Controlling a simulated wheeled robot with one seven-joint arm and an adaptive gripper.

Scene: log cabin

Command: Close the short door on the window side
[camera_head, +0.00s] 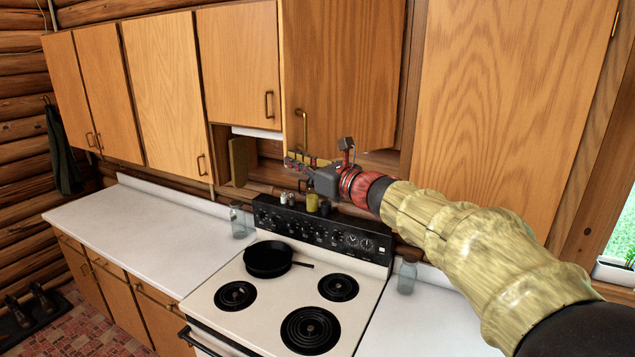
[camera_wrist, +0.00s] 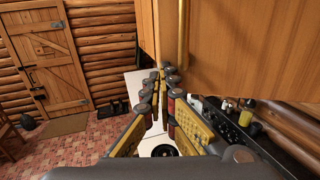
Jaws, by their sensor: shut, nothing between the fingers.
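The short door on the window side (camera_head: 345,75) is the right one of the two short doors above the stove. It stands out from the cabinet front, partly open, with its handle (camera_head: 304,130) at its lower left edge. In the wrist view the door (camera_wrist: 250,50) fills the upper right, with its handle (camera_wrist: 182,35) near its left edge. My gripper (camera_head: 294,162) is shut and empty, just below the door's lower left corner and handle. In the wrist view its fingers (camera_wrist: 161,88) are together below the handle. I cannot tell whether they touch the door.
The other short door (camera_head: 238,62) to the left looks closed. A tall door (camera_head: 510,100) stands to the right, beside the window (camera_head: 622,225). Below are the stove (camera_head: 285,305) with a black pan (camera_head: 267,259), small jars (camera_head: 312,202) and a white counter (camera_head: 150,235).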

